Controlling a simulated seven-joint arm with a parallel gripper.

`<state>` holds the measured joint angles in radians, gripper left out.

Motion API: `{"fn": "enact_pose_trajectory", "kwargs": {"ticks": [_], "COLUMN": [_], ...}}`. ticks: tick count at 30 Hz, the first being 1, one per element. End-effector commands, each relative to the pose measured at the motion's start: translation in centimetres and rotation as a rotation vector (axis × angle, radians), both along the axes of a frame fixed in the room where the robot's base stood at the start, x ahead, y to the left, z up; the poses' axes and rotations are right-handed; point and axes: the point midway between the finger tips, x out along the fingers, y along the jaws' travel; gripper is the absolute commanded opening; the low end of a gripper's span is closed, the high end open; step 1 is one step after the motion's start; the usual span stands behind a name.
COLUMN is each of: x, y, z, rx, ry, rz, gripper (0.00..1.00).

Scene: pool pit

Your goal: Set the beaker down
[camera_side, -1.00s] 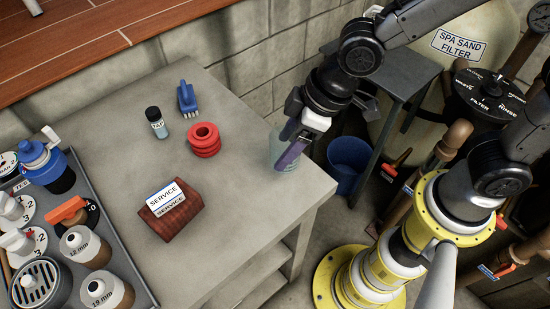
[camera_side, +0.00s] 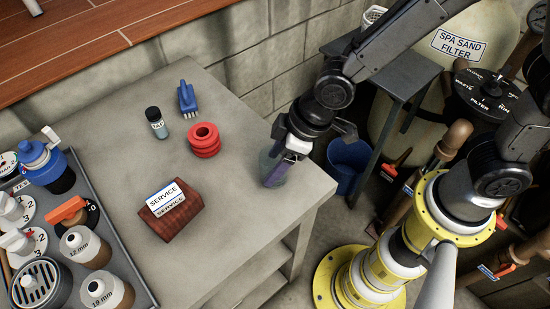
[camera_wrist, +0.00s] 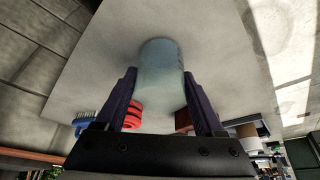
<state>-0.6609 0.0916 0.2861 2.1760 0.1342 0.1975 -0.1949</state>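The beaker (camera_side: 267,166) is a translucent, pale blue-green vessel near the right edge of the grey bench (camera_side: 240,215). It looks upright in the side view, partly hidden behind a purple finger. In the wrist view the beaker (camera_wrist: 161,65) stands between both fingers, which seem to touch its sides. My gripper (camera_side: 277,170) points steeply down and appears shut on the beaker. The beaker's base is at or very close to the bench top; I cannot tell whether it touches.
Red ribbed rings (camera_side: 204,139), a blue brush (camera_side: 187,98), a small capped bottle (camera_side: 156,122) and a brown block with a SERVICE sign (camera_side: 171,209) stand left of the beaker. A grey tray (camera_side: 128,268) of bottles is far left. A blue bucket (camera_side: 349,165) is below, right.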

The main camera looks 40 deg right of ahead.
Motion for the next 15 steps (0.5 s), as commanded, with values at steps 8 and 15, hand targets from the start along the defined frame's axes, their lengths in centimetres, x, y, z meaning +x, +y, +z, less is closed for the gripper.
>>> {"fn": "enact_pose_trajectory", "kwargs": {"ticks": [8, 15], "x": [0.01, -0.04], "y": [0.01, -0.05], "z": [0.03, 0.75], "rx": [0.000, 0.002], "ry": [0.000, -0.004], "rz": [0.000, 0.000], "gripper": [1.00, 1.00]}}
